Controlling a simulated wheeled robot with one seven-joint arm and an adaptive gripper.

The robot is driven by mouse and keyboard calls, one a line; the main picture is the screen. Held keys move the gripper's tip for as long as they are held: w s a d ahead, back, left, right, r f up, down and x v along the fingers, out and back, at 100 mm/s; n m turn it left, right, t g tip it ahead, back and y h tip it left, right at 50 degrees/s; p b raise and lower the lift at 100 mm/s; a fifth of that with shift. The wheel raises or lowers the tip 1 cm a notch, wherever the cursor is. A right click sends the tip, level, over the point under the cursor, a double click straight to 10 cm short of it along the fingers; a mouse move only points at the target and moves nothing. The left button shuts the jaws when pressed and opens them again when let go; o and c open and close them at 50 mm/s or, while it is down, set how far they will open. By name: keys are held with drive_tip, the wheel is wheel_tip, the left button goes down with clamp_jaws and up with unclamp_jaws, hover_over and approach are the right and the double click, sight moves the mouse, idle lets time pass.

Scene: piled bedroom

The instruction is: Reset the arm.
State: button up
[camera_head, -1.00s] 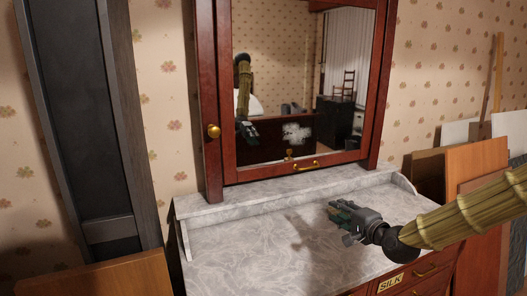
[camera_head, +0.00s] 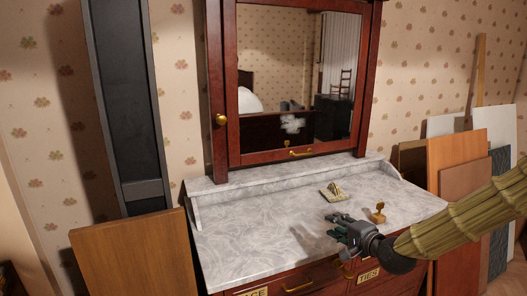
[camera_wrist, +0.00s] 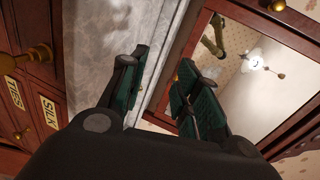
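My gripper (camera_head: 345,228) is over the front right part of the marble dresser top (camera_head: 250,240), reaching in from the right on my arm. In the wrist view its two green-padded fingers (camera_wrist: 160,100) stand apart with nothing between them. A small stamp-like brown object (camera_head: 378,214) stands on the marble just right of the gripper. A small pale striped object (camera_head: 335,192) lies on the marble behind the gripper. Neither touches the gripper as far as I can see.
A red-brown framed mirror (camera_head: 290,90) rises behind the dresser. Labelled drawers (camera_head: 368,274) are below the top. Boards (camera_head: 455,165) lean at the right wall. A wooden panel (camera_head: 135,255) and a dark tall panel (camera_head: 125,95) stand at the left. The left marble is clear.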

drive_tip(key=s+a+f+n+g+h, duration=0.1)
drive_tip(key=s+a+f+n+g, duration=0.2)
drive_tip(key=s+f, duration=0.9)
drive_tip(key=s+f+n+g+h, duration=0.1)
drive_tip(key=s+f+n+g, duration=0.25)
drive_tip(key=s+f, duration=0.85)
drive_tip(key=s+d+f+n+g+h, duration=0.1)
drive_tip(key=s+f+n+g+h, duration=0.1)
drive_tip(key=s+f, duration=0.6)
drive_tip(key=s+d+f+n+g+h, duration=0.1)
drive_tip(key=s+f+n+g, duration=0.3)
drive_tip(key=s+f, duration=0.5)
drive_tip(key=s+d+g, duration=0.1)
drive_tip(key=s, duration=0.6)
drive_tip(key=shift+d+h, duration=0.15)
drive_tip(key=shift+h, duration=0.25)
